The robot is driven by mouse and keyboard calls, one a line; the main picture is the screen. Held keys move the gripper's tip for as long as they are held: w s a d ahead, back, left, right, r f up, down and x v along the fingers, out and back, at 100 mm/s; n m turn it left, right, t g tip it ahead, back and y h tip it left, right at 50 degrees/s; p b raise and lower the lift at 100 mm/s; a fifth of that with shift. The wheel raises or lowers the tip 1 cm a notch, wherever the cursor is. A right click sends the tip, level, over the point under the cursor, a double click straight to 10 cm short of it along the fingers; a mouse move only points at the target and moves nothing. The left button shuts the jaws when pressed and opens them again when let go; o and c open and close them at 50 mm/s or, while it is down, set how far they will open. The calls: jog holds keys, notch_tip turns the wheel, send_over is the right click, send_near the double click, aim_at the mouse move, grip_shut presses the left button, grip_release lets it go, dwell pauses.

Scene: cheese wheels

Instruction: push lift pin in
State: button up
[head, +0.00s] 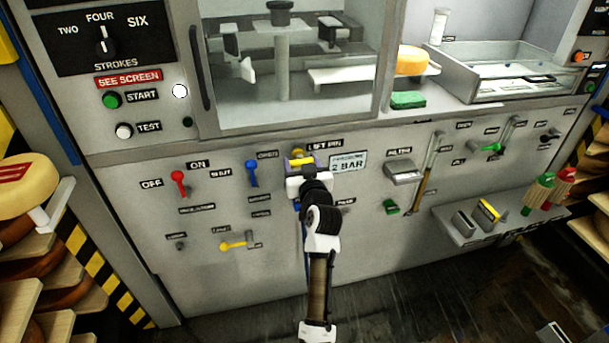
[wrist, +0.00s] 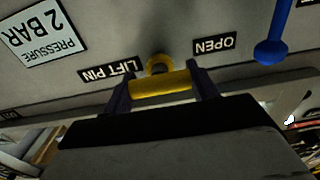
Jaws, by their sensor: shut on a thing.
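The lift pin (wrist: 160,84) is a yellow crossbar handle with a round yellow stem (wrist: 160,63) that meets the grey panel. It sits between the labels "LIFT PIN" and "OPEN" in the wrist view, where the picture is upside down. My gripper (wrist: 162,86) is shut on the yellow bar, with one dark finger at each end of it. In the head view my gripper (head: 301,164) is at the panel under the "LIFT PIN" label (head: 325,145), with a little of the yellow handle (head: 297,153) showing above it. How deep the stem sits is hard to tell.
A blue lever (head: 252,173) and a red lever (head: 178,183) stand left of my gripper. A "2 BAR" pressure plate (head: 347,163) is to the right. A glass-fronted chamber (head: 285,65) is above. A shelf (head: 480,226) juts out at lower right.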

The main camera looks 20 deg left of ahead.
jog(key=shift+x, duration=0.95)
jog(key=shift+r, duration=0.15)
jog(key=o, duration=1.4)
jog(key=shift+w+a, duration=0.1)
jog(key=b+v, duration=0.3)
jog(key=v, duration=1.1)
jog(key=shift+w, duration=0.1)
